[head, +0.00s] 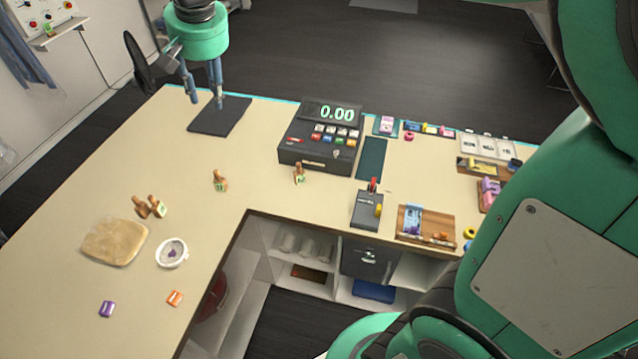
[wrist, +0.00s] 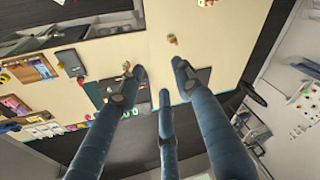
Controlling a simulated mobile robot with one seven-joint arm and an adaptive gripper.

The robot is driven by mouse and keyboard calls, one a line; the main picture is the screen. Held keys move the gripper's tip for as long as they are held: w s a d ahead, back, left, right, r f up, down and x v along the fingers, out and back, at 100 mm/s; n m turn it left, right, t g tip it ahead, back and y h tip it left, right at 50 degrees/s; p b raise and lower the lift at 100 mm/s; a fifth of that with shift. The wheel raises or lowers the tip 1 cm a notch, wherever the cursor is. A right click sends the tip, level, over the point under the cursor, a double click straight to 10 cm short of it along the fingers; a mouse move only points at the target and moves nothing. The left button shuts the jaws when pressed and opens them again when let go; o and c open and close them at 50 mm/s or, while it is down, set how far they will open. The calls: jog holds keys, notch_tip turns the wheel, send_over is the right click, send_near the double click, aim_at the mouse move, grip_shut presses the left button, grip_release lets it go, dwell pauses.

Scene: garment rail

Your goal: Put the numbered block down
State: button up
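My gripper (head: 206,101) is at the far left end of the counter, over or beside a dark square mat (head: 229,116). Its fingers are spread and I see nothing between them; the wrist view also shows them apart (wrist: 160,78). Several small wooden blocks with green-marked faces stand on the counter: one in the middle (head: 220,181), one in front of the cash register (head: 299,174), and two close together at the left (head: 159,208) (head: 141,203). The marks are too small to read.
A cash register (head: 318,151) reading 0.00 stands right of the mat. Trays and small goods crowd the right. The middle left counter is mostly clear.

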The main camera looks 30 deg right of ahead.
jog(key=s+d+f, duration=0.2)
jog(key=s+d, duration=0.1)
jog(key=s, duration=0.7)
jog(key=s+d+f+n+t, duration=0.1)
jog(key=s+d+f, duration=0.2)
jog(key=s, duration=0.7)
jog(key=s+d+f+t, duration=0.1)
jog(key=s+d, duration=0.3)
jog(key=s, duration=0.6)
jog(key=shift+d+f+h, duration=0.15)
jog(key=shift+f+h, duration=0.15)
jog(key=shift+f, duration=0.35)
jog(key=shift+o, duration=0.5)
jog(key=shift+r, duration=0.1)
